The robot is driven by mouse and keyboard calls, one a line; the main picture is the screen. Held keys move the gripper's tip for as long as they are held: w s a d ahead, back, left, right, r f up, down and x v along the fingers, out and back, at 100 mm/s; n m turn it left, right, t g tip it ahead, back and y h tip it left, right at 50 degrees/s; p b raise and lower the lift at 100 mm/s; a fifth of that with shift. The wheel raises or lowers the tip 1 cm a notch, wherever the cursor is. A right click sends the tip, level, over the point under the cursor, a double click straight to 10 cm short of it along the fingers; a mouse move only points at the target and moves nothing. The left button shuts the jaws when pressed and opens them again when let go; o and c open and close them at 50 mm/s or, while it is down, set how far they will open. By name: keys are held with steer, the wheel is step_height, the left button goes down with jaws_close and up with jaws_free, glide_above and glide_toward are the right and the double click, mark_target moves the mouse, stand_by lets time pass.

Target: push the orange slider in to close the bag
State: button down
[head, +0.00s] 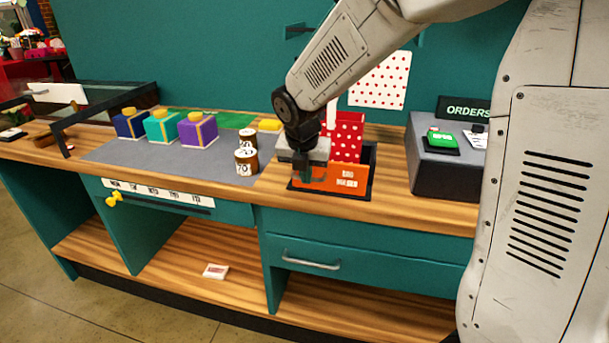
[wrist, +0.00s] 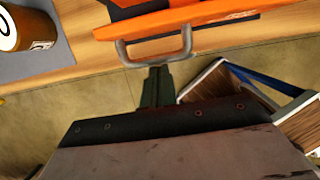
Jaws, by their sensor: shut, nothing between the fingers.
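The orange slider (head: 347,178) sits at the front of a dark-framed station on the counter, with white lettering on its front face. In the wrist view the orange slider (wrist: 190,17) has a grey loop handle (wrist: 152,53) facing my gripper. The red bag with white dots (head: 346,134) stands upright behind the slider, partly hidden by my arm. My gripper (head: 308,176) is over the slider's left part in the head view. In the wrist view my gripper's fingertips (wrist: 157,72) are together and empty, just at the handle; I cannot tell whether they touch it.
Two labelled brown-and-white jars (head: 246,161) stand left of the slider on a grey mat (head: 115,152). Several ribboned boxes (head: 198,130) stand farther left. A dark grey box with an orders sign (head: 440,165) is to the right. The counter strip right of the slider is clear.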

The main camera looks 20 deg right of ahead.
steer(key=w+d, duration=0.2)
steer(key=w, duration=0.1)
steer(key=shift+w+d, duration=0.45)
steer(key=shift+w, duration=0.05)
steer(key=shift+r, duration=0.1)
steer(key=s+a+r, duration=0.4)
steer(key=s+r, duration=0.2)
steer(key=r, duration=0.4)
steer(key=s+d+f+m+y, duration=0.1)
steer(key=s+m, duration=1.3)
steer(key=s, duration=0.1)
steer(key=s+d+m+g+y, duration=0.1)
steer(key=s+d+m, duration=0.1)
steer(key=s+m, duration=1.3)
steer(key=shift+f+g, duration=0.3)
steer(key=shift+f, duration=0.05)
